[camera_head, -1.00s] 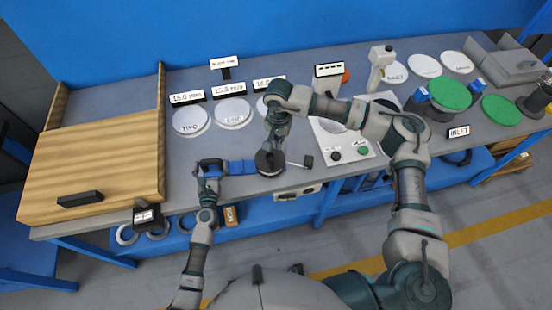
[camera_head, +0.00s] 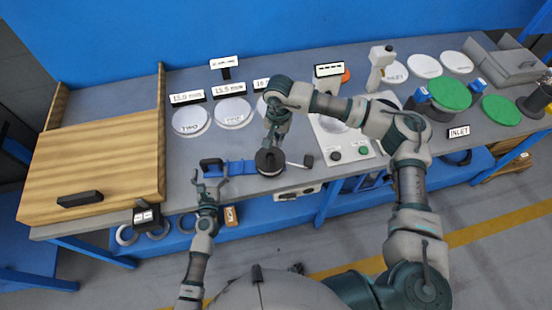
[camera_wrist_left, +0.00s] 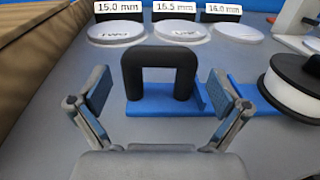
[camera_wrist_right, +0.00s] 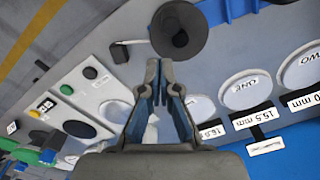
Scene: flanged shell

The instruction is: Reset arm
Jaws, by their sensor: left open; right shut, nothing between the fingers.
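My left gripper (camera_head: 209,182) is open and empty near the front edge of the bench. In the left wrist view its spread fingers (camera_wrist_left: 158,105) stand on either side of a black handle (camera_wrist_left: 160,72), apart from it. The handle (camera_head: 210,164) rises from a blue fixture (camera_head: 240,167) on the bench. My right gripper (camera_head: 270,147) points down above a black-and-white round part (camera_head: 270,163) at the right end of the blue fixture. In the right wrist view the right fingertips (camera_wrist_right: 158,68) are close together with nothing between them, and the round part (camera_wrist_right: 178,30) lies beyond them.
White discs (camera_head: 233,112) with size labels stand at the back. A panel with buttons (camera_head: 348,152) is right of the round part, green discs (camera_head: 449,93) further right. A wooden box (camera_head: 95,160) fills the left end. My right arm spans the bench's middle.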

